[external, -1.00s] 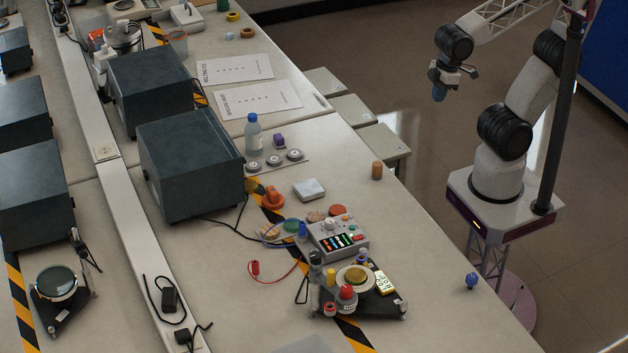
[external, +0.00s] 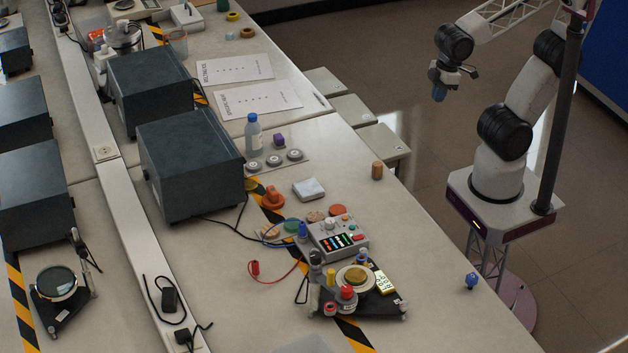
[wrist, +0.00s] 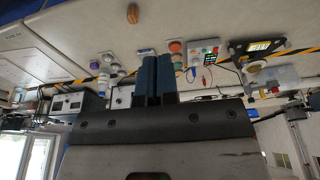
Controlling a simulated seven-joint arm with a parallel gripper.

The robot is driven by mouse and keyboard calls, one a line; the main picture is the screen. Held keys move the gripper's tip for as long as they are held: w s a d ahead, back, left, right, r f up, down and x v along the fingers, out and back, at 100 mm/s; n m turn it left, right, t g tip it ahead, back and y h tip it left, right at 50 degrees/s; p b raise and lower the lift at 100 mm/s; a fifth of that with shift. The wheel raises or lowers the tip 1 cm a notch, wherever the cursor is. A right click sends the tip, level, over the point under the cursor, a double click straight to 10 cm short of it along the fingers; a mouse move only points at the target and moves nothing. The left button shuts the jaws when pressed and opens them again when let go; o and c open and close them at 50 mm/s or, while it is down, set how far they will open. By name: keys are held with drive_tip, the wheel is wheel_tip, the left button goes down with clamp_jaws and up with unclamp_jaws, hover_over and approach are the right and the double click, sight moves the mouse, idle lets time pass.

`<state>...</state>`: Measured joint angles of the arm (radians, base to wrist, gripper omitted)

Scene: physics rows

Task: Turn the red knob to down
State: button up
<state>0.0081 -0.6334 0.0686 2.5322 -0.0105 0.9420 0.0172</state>
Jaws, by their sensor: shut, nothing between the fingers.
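An orange-red knob (external: 272,198) with a raised grip stands on the bench on the striped tape, right of the dark box. Its pointing direction is too small to tell. A smaller red knob-like cap (external: 346,292) sits on the black-based apparatus nearer the front. My gripper (external: 438,95) hangs in the air beyond the bench's right edge, well away from both and touching nothing. In the wrist view, its blue fingers (wrist: 157,80) are together and empty. I cannot clearly pick out the orange-red knob in that view.
A bottle (external: 253,135) and a large dark box (external: 190,165) stand behind. The bench's right front surface is mostly clear.

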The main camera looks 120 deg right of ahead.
drive_tip(key=o, duration=0.4)
drive_tip(key=shift+w+r, duration=0.1)
drive_tip(key=shift+w, duration=0.05)
drive_tip(key=o, duration=0.3)
drive_tip(key=shift+w+a+r, duration=0.1)
drive_tip(key=shift+w+r, duration=0.1)
drive_tip(key=shift+w, duration=0.1)
drive_tip(key=shift+o, duration=1.4)
drive_tip(key=w+a+r+n, duration=0.2)
drive_tip(key=w, duration=0.5)
drive_tip(key=w+a+r+n, duration=0.2)
drive_tip(key=w+a+r, duration=0.1)
drive_tip(key=w, duration=0.5)
drive_tip(key=shift+a+r+n+g, duration=0.25)
drive_tip(key=shift+a+n+g, duration=0.05)
drive_tip(key=shift+a+n, duration=0.1)
drive_tip(key=n+g, duration=0.2)
drive_tip(key=n, duration=1.2)
hover_over(347, 288)
drive_tip(key=f, duration=1.1)
drive_tip(key=shift+d+f, duration=0.2)
drive_tip(key=shift+d, duration=0.1)
drive_tip(key=shift+w+a+f, duration=0.1)
drive_tip(key=shift+a+f, duration=0.1)
drive_tip(key=shift+a, duration=0.1)
drive_tip(key=shift+f, duration=0.15)
drive_tip(key=shift+f, duration=3.75)
